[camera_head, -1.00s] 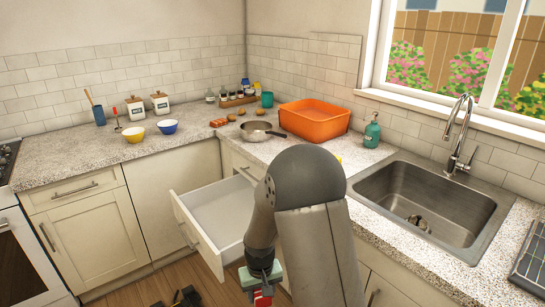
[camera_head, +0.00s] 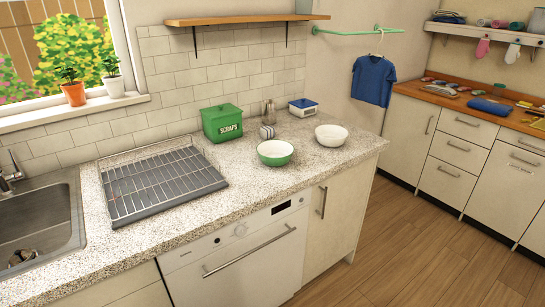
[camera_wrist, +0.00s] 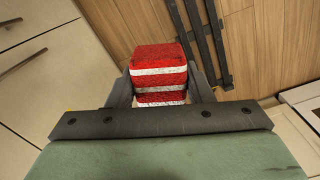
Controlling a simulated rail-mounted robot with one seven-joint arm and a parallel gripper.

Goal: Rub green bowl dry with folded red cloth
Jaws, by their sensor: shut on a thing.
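The green bowl (camera_head: 275,153) sits upright on the speckled counter, right of the dish rack. Its outside is green and its inside is pale. In the wrist view my gripper (camera_wrist: 160,92) is shut on the folded red cloth (camera_wrist: 158,58), a small block with white stripes. Below it in that view are the wooden floor and cabinet fronts. The gripper and cloth are not in the head view now, so their distance from the bowl cannot be told.
A white bowl (camera_head: 331,135) stands right of the green bowl. A green scraps bin (camera_head: 222,123), a small glass shaker and a blue-and-white box (camera_head: 303,107) stand behind. The wire dish rack (camera_head: 160,183) and sink (camera_head: 38,225) lie left. Counter in front of the bowls is clear.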

